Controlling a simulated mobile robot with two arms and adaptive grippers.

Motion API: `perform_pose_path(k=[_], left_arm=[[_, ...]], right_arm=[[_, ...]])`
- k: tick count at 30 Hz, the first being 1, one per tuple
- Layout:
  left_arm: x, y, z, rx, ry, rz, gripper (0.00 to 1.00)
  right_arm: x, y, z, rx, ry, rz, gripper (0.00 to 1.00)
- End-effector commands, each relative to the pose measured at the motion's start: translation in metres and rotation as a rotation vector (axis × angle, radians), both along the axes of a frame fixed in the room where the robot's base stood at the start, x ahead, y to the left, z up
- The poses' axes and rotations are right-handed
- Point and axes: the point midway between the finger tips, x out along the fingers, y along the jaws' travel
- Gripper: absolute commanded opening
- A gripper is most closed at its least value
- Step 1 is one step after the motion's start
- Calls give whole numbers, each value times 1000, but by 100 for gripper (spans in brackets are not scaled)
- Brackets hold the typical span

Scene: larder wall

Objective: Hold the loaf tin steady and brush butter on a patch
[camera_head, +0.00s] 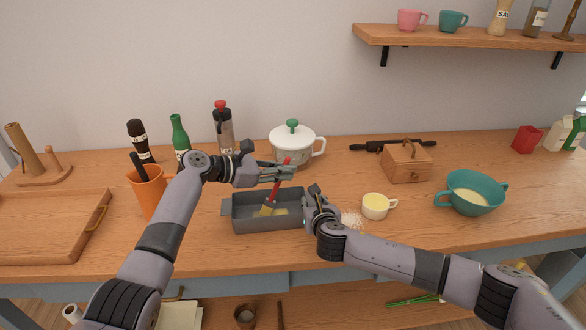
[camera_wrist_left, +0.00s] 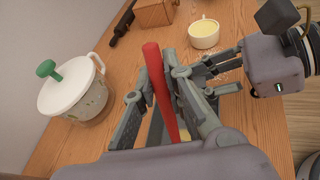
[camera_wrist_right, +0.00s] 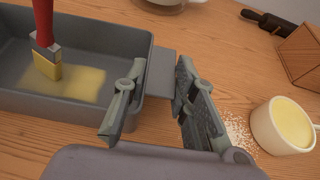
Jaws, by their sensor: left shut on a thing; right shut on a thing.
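The grey loaf tin (camera_head: 250,224) stands on the wooden worktop. My left gripper (camera_head: 283,172) is shut on the red handle of a brush (camera_head: 275,193), above the tin. The red handle fills the jaws in the left wrist view (camera_wrist_left: 160,85). The yellow bristles point down inside the tin, and in the right wrist view they touch or hover just over a yellow butter patch (camera_wrist_right: 82,86) on its floor. My right gripper (camera_head: 312,199) is shut on the tab at the tin's right end; the tab (camera_wrist_right: 159,72) shows between its fingers in the right wrist view.
A cream cup of yellow butter (camera_head: 375,207) stands right of the tin beside white grains (camera_head: 351,218). A teal bowl (camera_head: 472,193), a wooden box (camera_head: 407,163) and a white lidded pot (camera_head: 292,147) stand around. An orange utensil holder (camera_head: 148,192) is left, near my left arm.

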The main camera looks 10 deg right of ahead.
Motion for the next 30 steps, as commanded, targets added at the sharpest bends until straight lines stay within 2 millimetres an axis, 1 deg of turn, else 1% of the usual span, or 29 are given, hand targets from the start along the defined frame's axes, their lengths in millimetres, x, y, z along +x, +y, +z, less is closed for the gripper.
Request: perform_pose_path(k=[1, 14, 16, 17, 18, 30], left_arm=[[0, 5, 0, 0, 0, 1, 0], [-2, 44, 0, 1, 0, 2, 0], [-2, 43, 5, 0, -2, -1, 0], [-2, 43, 16, -1, -7, 0, 0], [-2, 43, 21, 0, -4, 0, 0], [-2, 43, 56, 0, -3, 0, 0]], right_arm=[[0, 0, 0, -1, 0, -1, 0], [0, 0, 0, -1, 0, -1, 0], [0, 0, 0, -1, 0, -1, 0], [0, 0, 0, -1, 0, -1, 0], [0, 0, 0, -1, 0, -1, 0], [0, 0, 0, 0, 0, -1, 0]])
